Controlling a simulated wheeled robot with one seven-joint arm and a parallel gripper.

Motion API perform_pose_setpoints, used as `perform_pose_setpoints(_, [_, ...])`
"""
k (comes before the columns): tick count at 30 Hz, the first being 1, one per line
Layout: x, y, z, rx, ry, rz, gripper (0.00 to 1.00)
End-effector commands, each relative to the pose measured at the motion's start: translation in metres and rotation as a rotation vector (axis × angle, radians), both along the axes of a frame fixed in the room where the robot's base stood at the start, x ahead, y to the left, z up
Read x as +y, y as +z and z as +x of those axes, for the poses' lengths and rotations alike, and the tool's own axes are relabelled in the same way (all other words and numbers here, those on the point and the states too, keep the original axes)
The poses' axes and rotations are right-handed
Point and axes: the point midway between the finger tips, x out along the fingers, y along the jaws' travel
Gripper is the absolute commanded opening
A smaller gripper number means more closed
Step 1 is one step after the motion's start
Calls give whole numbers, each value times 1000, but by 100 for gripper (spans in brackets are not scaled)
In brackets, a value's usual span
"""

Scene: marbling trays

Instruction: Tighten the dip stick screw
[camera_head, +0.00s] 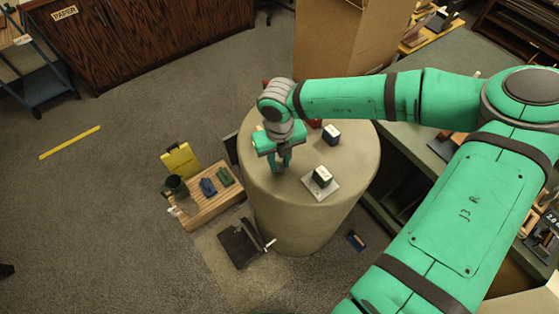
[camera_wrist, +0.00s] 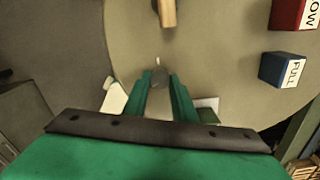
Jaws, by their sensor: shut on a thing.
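My gripper (camera_head: 280,168) reaches down over the round beige stand's top (camera_head: 358,150), near its left side. In the wrist view its green fingers (camera_wrist: 160,84) are closed around a small dark round knob (camera_wrist: 158,75) with a short pale tip beyond it. The knob looks like the dip stick screw, but its thread and seat are not visible. A wooden piece (camera_wrist: 167,12) with a dark end lies ahead of the fingers, apart from them; I cannot tell whether it is the dip stick.
A blue block marked FULL (camera_wrist: 283,70) and a red block marked LOW (camera_wrist: 292,13) stand to the right. A low wooden crate (camera_head: 210,205) stands on the floor at left. A cardboard box (camera_head: 345,40) rises behind.

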Motion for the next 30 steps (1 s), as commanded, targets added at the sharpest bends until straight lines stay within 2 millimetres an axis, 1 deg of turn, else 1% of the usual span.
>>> perform_pose_setpoints(30, [-1, 0, 0, 1, -968, 2, 2])
